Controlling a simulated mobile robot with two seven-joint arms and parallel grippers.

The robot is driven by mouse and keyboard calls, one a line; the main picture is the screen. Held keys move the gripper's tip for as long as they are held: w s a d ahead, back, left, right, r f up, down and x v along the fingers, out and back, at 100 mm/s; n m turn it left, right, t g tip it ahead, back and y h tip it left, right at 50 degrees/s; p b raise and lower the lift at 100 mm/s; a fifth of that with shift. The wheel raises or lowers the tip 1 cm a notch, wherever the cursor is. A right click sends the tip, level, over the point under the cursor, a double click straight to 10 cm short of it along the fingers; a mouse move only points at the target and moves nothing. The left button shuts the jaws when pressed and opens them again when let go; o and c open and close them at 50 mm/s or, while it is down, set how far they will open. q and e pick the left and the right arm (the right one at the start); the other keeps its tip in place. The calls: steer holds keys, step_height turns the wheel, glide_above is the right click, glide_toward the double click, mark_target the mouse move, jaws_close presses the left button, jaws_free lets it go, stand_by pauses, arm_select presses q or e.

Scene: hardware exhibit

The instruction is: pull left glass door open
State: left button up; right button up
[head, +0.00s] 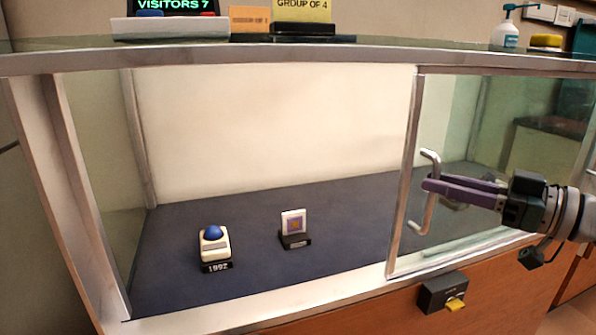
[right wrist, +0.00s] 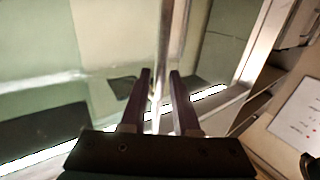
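A framed glass door (head: 403,170) fills the right part of the display case front, with a bent metal handle (head: 427,216) near its left edge. My right gripper (head: 428,184) comes in from the right, its purple fingers crossing the middle of the handle. In the right wrist view, an upright metal bar (right wrist: 166,35), apparently the handle, runs between the two fingers, with some gap visible on both sides. The right gripper (right wrist: 160,74) looks open around it. The fingers hide the handle's middle in the head view. My left gripper is not in view.
The case's left part shows no door frame across it. Inside, a white device with a blue ball (head: 212,238) and a small framed card (head: 293,225) stand on the dark floor (head: 340,215). A black box with a yellow key (head: 447,293) sits below the door. Signs and a soap bottle (head: 505,32) stand on top.

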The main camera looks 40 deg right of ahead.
steer(key=shift+o, duration=1)
steer(key=p+v, duration=0.1)
steer(key=v, duration=0.9)
steer(key=shift+r, duration=0.1)
